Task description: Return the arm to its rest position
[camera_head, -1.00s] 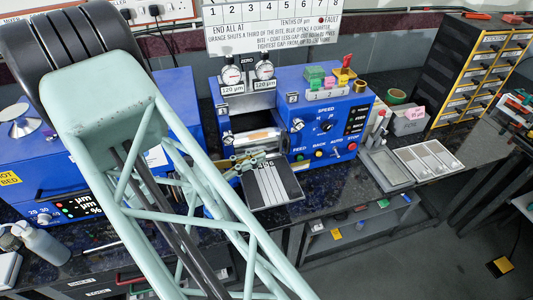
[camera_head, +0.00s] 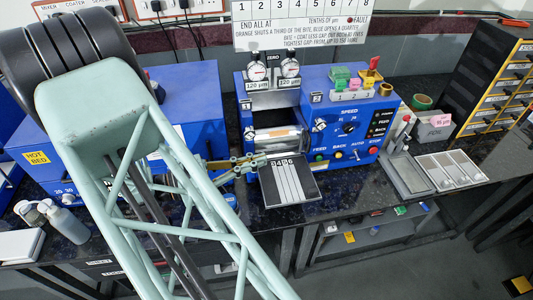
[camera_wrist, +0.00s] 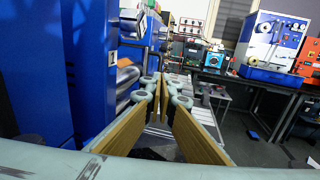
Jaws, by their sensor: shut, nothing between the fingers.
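My gripper (camera_head: 250,163) is beside the front of the blue coating machine (camera_head: 351,128), left of and close to the striped black-and-white plate (camera_head: 288,181). I cannot tell whether it touches anything there. In the wrist view my gripper (camera_wrist: 163,101) shows two tan finger pads running forward, with pale green knuckles. It is shut and holds nothing. My pale green lattice arm (camera_head: 165,180) crosses the left of the head view, its big black joint at the upper left.
A blue hot-bed box (camera_head: 195,95) stands behind my arm. Grey trays (camera_head: 450,166) lie at the right of the dark bench, near a drawer cabinet (camera_head: 507,82). A bottle (camera_head: 66,222) stands at the left. In the wrist view, blue walls (camera_wrist: 87,60) rise close at the left.

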